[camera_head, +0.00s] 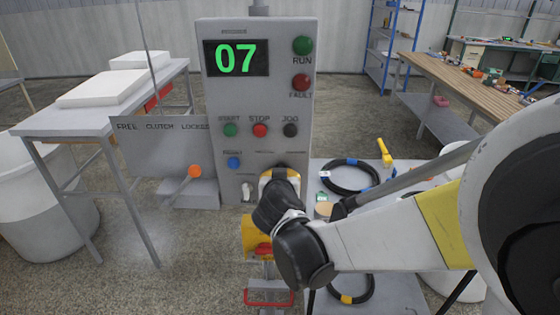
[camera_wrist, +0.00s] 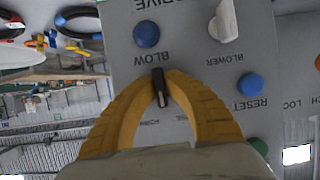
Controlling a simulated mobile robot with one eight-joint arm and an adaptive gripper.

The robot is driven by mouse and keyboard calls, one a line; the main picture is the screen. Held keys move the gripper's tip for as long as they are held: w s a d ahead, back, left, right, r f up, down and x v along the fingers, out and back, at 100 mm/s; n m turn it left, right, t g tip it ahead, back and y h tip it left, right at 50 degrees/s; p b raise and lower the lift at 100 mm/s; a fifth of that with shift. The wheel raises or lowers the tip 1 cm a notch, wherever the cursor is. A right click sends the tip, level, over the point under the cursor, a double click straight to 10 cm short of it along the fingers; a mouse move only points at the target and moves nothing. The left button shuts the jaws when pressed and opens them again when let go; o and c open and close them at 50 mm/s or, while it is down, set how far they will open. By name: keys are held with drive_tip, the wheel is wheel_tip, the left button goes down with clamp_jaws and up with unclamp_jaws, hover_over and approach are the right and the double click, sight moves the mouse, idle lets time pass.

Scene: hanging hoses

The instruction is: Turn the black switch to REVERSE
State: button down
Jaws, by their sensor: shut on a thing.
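The black switch (camera_wrist: 161,92) shows between the yellow fingertips of my gripper (camera_wrist: 160,78) in the wrist view, which sees the panel upside down. My gripper is shut on the switch, a finger on each side. The switch stands roughly upright in that picture, with a pale line along it. The small lettering below it is too blurred to read. In the head view my gripper (camera_head: 280,174) is at the lower right of the grey control panel (camera_head: 216,105), and my wrist mostly hides the switch.
A white blower switch (camera_wrist: 227,22), a blue BLOW button (camera_wrist: 146,34) and a blue RESET button (camera_wrist: 250,85) sit close by. The panel display (camera_head: 236,58) reads 07. An orange-knobbed lever (camera_head: 194,171) stands left, a black hose coil (camera_head: 350,178) right.

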drive_tip(key=c, duration=1.5)
unclamp_jaws()
drive_tip(key=shift+w, duration=0.1)
drive_tip(key=shift+o, duration=0.2)
drive_tip(key=v, duration=1.2)
